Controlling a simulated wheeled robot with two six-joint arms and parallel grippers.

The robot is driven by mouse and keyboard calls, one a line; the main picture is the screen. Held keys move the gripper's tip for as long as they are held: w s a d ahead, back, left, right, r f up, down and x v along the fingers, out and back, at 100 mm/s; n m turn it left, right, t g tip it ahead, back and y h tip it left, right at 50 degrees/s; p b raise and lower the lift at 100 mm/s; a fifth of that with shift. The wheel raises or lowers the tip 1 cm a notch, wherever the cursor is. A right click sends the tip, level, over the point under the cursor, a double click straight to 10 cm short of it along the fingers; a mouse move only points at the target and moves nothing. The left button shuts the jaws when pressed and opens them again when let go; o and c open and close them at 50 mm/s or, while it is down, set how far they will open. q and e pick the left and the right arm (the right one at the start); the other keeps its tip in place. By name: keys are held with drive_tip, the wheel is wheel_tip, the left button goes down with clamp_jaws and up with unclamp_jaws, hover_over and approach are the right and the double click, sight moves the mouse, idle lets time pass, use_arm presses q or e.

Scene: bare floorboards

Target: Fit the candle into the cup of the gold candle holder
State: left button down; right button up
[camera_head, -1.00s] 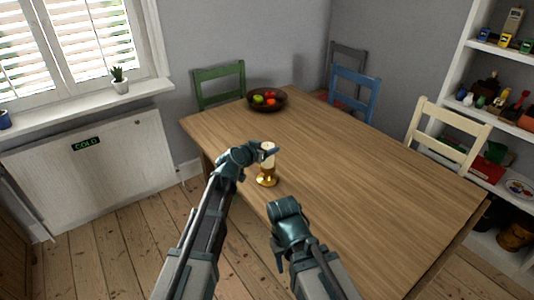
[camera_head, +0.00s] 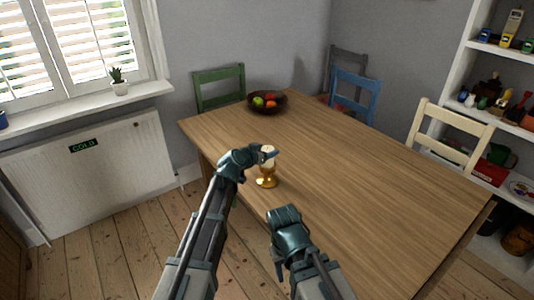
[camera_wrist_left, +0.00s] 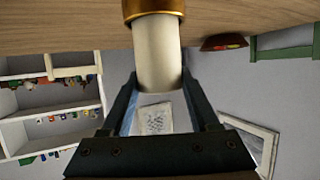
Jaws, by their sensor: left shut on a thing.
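The cream candle (camera_wrist_left: 158,55) is between the two fingers of my left gripper (camera_wrist_left: 160,88), which is shut on it. In the head view my left gripper (camera_head: 268,155) is at the near left edge of the table, and the candle (camera_head: 267,163) shows beside its fingers. The gold candle holder (camera_head: 267,181) stands on the table directly below. In the wrist view, which is upside down, the gold cup (camera_wrist_left: 152,8) surrounds or overlaps the candle's far end; how deep it sits is hidden. My right gripper (camera_head: 281,262) is low near the table's front edge, its jaws unclear.
The wooden table (camera_head: 350,190) is mostly clear. A dark fruit bowl (camera_head: 281,109) stands at its far end. Green (camera_head: 219,87), blue (camera_head: 355,95) and cream (camera_head: 450,135) chairs stand around it. Shelves with toys (camera_head: 490,100) are at the right.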

use_arm(q)
drive_tip(key=shift+f, duration=0.15)
drive_tip(key=shift+c, duration=0.7)
unclamp_jaws()
drive_tip(key=shift+r, duration=0.3)
drive_tip(key=p+v, duration=0.4)
drive_tip(key=v, duration=0.8)
drive_tip(key=shift+f+p, duration=0.2)
drive_tip(key=shift+p, duration=0.15)
